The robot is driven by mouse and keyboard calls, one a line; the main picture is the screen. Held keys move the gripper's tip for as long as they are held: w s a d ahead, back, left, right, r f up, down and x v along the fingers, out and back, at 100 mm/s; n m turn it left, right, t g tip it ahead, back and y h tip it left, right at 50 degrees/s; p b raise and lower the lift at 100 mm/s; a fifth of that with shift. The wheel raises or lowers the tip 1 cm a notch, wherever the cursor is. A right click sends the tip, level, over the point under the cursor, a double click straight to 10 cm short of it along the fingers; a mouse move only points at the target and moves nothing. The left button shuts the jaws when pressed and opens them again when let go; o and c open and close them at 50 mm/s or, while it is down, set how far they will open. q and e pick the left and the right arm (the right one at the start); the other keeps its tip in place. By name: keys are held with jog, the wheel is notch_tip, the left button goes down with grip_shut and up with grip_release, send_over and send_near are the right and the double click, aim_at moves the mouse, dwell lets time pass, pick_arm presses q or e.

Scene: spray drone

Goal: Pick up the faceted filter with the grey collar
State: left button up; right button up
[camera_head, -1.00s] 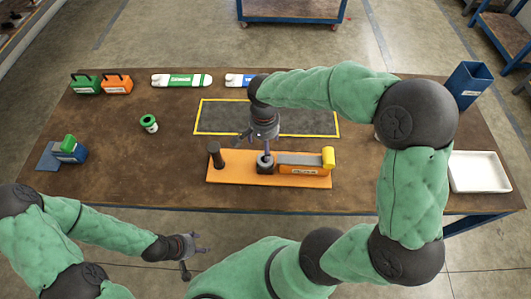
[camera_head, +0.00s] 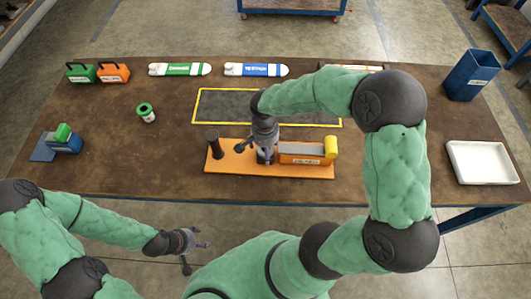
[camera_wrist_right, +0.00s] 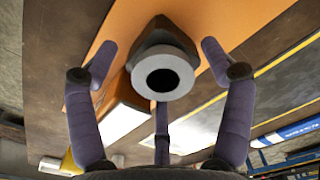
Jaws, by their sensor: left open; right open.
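The faceted filter (camera_wrist_right: 165,72) is dark, with a round grey collar around a black hole. It stands on the orange board (camera_head: 222,162), between a black post and a grey-and-orange block. My right gripper (camera_wrist_right: 158,62) is open. Its fingers are spread around the filter in the right wrist view, with gaps visible at the sides. In the head view my right gripper (camera_head: 262,152) is over the filter and mostly hides it. My left gripper (camera_head: 200,246) is open and empty, in front of the table's near edge, far from the filter.
The black post (camera_head: 213,143) and the block with a yellow end (camera_head: 305,153) flank the filter. A yellow-framed dark mat (camera_head: 220,108) lies behind. A green-rimmed container (camera_head: 146,113) stands left. A white tray (camera_head: 482,162) and blue bin (camera_head: 468,77) are at right.

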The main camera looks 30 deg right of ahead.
jog(key=c, duration=1.2)
jog(key=shift+o, duration=0.2)
jog(key=shift+r, duration=0.15)
